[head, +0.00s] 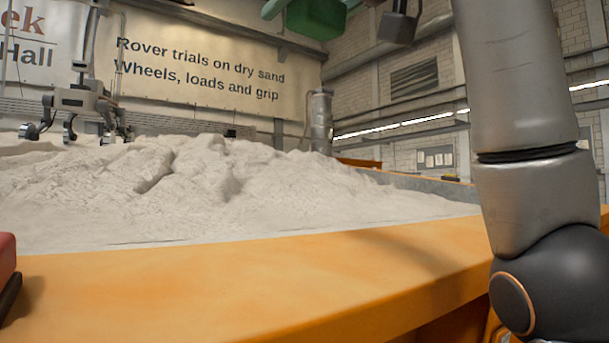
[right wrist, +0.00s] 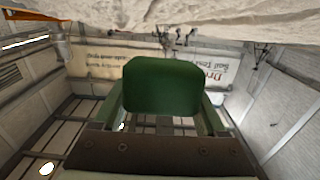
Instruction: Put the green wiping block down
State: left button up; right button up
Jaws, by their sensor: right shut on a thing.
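The green wiping block (head: 318,18) is at the top edge of the head view, high above the sand and the orange rim, partly cut off. My right gripper (head: 290,8) is shut on it; a lighter green finger shows beside the block. In the right wrist view the block (right wrist: 162,88) sits between the two fingertips of my right gripper (right wrist: 161,100). That view is upside down, with sand along its top. The block touches no surface that I can see. My left gripper is not in view.
The sandbed holds heaped pale sand (head: 200,185) behind a wide, flat orange rim (head: 250,280), mostly clear. A grey wheeled rover (head: 85,102) stands on the sand at the far left. A red and black thing (head: 6,262), cut off, is at the left edge.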

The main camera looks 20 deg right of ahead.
send_over(306, 255)
jog(key=f, duration=1.9)
jog(key=shift+w+a+f, duration=0.1)
jog(key=shift+w+f, duration=0.3)
jog(key=shift+f, duration=2.6)
jog(key=o, duration=1.3)
jog(key=shift+c, duration=0.2)
jog(key=shift+f, duration=0.15)
jog(key=shift+s, duration=0.4)
jog(key=b+v, duration=0.4)
jog(key=v, duration=0.6)
jog(key=shift+s+d+f, duration=0.1)
jog(key=shift+d+f, duration=0.1)
jog(key=shift+d, duration=0.05)
jog(key=shift+s+d, duration=0.2)
jog(key=shift+s, duration=0.5)
